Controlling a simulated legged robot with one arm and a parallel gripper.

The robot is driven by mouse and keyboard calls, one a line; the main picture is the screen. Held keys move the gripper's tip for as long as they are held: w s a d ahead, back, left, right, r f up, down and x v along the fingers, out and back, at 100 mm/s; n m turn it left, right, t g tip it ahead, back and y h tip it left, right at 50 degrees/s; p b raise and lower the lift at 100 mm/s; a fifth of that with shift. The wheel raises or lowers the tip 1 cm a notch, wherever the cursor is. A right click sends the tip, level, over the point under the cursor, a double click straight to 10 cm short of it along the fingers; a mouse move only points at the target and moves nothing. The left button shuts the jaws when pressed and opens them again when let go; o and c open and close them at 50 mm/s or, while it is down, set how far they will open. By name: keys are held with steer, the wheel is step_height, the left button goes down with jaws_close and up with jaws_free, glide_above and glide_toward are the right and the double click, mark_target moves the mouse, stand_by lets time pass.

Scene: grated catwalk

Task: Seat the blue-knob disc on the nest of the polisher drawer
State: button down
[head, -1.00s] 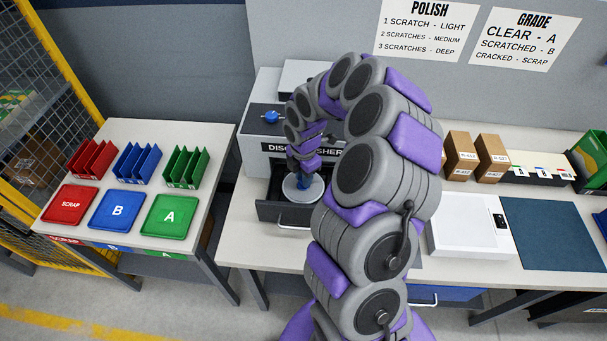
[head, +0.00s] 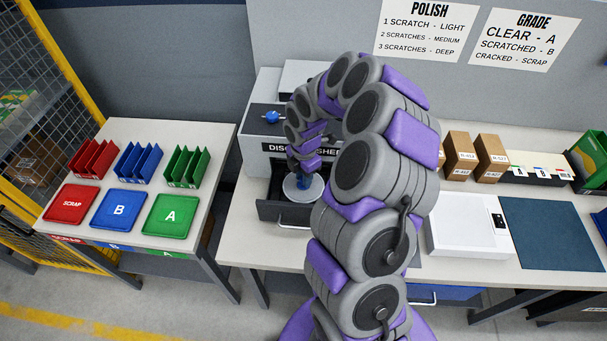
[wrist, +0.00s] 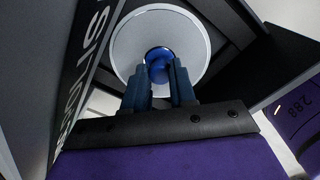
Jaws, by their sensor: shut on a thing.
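The disc (head: 293,191) is a pale grey round with a blue knob (wrist: 158,60) at its centre. It sits in or just above the open dark drawer (head: 268,211) of the polisher (head: 262,119). My gripper (wrist: 159,76) is shut on the blue knob from above; it also shows in the head view (head: 304,182). The disc looks about level. The nest under it is hidden by the disc, so I cannot tell whether the disc rests on it.
A side table at the left holds red, blue and green trays (head: 170,215) and racks (head: 137,163). Right of my arm are a white device (head: 465,224), a dark blue mat (head: 553,233) and brown boxes (head: 474,156). The drawer walls stand close around the disc.

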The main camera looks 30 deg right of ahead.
steer(key=shift+f, duration=0.15)
stand_by(0.6)
steer(key=c, duration=0.8)
jaws_free()
steer(key=shift+c, duration=0.2)
steer(key=shift+o, duration=0.3)
steer(key=o, duration=0.3)
steer(key=shift+o, duration=0.2)
steer(key=shift+r+p, duration=2.5)
steer(key=shift+r, duration=1.55)
